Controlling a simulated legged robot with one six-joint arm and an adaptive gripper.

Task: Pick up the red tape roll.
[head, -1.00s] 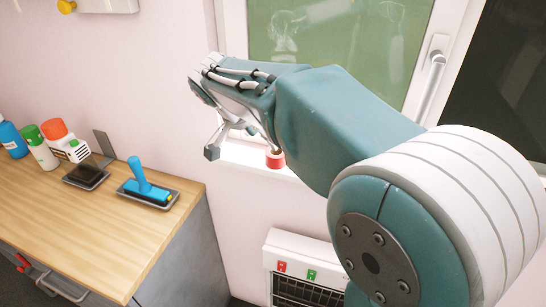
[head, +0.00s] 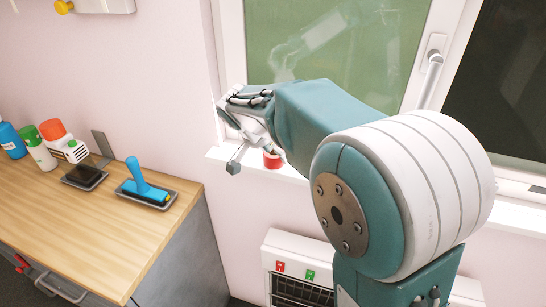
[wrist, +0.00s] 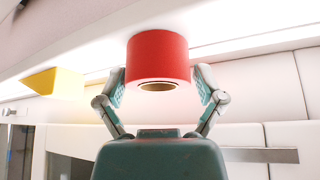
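The red tape roll (head: 273,160) sits on the white window sill in the head view, partly hidden by my gripper. In the wrist view the roll (wrist: 157,56) is at the upper middle, with its cardboard core opening showing. My gripper (head: 253,159) is beside the roll in the head view, one finger well to its left. In the wrist view the open fingers of my gripper (wrist: 160,87) stand on either side of the roll. Narrow gaps seem to remain; contact is not clear.
The window sill (head: 218,156) runs under the window, with a white heater (head: 293,246) below. A wooden counter (head: 90,235) at left holds bottles and a blue-handled roller (head: 145,185). A yellow object (wrist: 54,82) shows at left in the wrist view.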

